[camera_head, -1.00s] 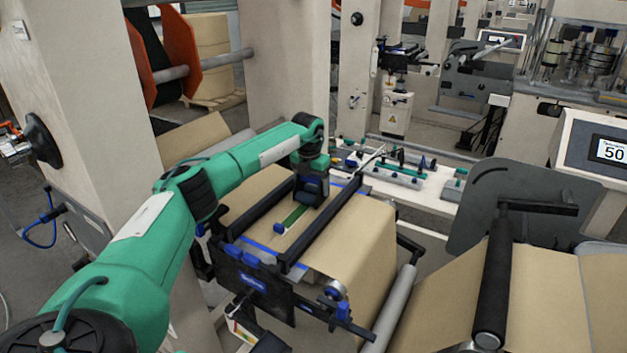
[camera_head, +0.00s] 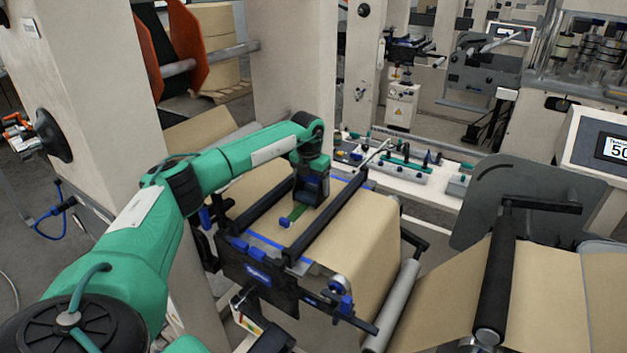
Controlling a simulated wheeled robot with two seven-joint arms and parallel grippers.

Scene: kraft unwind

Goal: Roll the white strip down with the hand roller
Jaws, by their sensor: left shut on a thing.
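My left gripper (camera_head: 309,192) points down over the brown paper web (camera_head: 352,225) on the splice table, between two black rails. It is shut on the hand roller, which it mostly hides. A narrow green piece (camera_head: 299,212) with a blue end (camera_head: 285,222) sticks out from beneath the gripper toward the front; it looks like part of the tool. I cannot make out the white strip; the gripper and rails cover part of the paper. Whether the roller touches the paper cannot be told. My right gripper is not in view.
The black rails, one on the right (camera_head: 330,212), flank the gripper closely. A black front bar (camera_head: 256,272) with blue knobs closes the near side. Behind stands a white bench (camera_head: 400,168) with green and blue tools. A grey roller (camera_head: 392,305) lies at the right.

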